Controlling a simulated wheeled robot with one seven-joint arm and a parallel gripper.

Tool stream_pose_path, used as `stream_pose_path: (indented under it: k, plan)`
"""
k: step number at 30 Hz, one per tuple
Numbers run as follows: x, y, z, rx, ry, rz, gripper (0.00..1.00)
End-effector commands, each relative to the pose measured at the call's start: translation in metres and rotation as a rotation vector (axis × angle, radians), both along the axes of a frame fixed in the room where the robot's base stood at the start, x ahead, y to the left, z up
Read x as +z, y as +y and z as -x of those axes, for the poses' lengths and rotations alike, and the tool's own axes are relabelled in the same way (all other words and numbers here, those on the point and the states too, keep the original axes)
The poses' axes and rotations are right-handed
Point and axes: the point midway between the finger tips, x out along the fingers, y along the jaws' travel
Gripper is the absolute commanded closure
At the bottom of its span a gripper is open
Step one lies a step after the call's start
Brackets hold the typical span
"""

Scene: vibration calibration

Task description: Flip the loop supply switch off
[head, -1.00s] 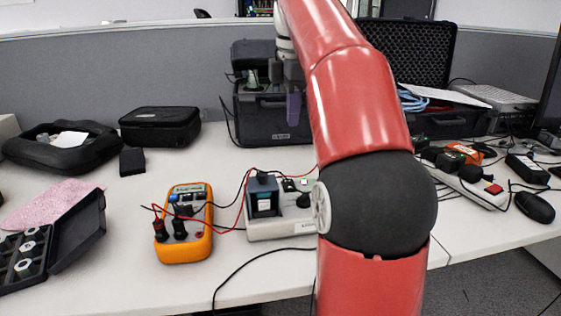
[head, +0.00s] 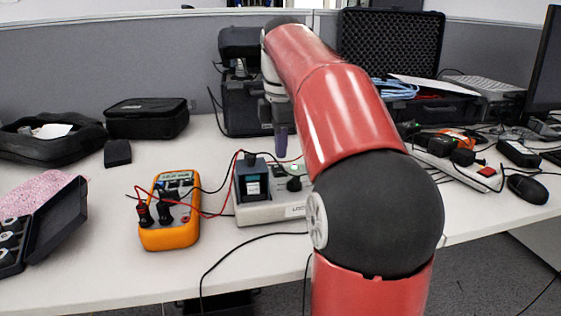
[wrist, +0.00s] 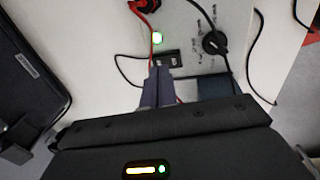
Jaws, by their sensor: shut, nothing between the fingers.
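The loop supply is a pale box (head: 270,212) on the table, right of the orange meter. In the wrist view its pale panel (wrist: 185,22) shows a lit green lamp (wrist: 157,38), a black knob (wrist: 213,43) and a small black rocker switch (wrist: 171,59). My gripper (head: 281,156) is shut and empty, pointing down over the back of the box. In the wrist view its fingertips (wrist: 159,70) appear right at the switch's near edge and partly overlap it. I cannot tell whether they touch it. The rocker's position is too small to read.
Red and black leads run from the orange meter (head: 168,230) to the box. A dark block (head: 250,183) stands on the box's left part. A black case (head: 250,105) stands behind. A power strip (head: 465,168) and cables lie to the right.

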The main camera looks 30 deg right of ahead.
Motion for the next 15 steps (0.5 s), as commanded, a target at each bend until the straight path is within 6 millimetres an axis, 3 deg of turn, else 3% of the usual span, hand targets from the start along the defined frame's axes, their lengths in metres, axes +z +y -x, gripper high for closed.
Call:
stream_pose_path:
  k: [6,15]
  plan:
    - [-0.022,-0.001,-0.002,0.0,0.0,0.0,1.0]
    - [-0.025,-0.001,-0.003,0.0,0.0,0.0,1.0]
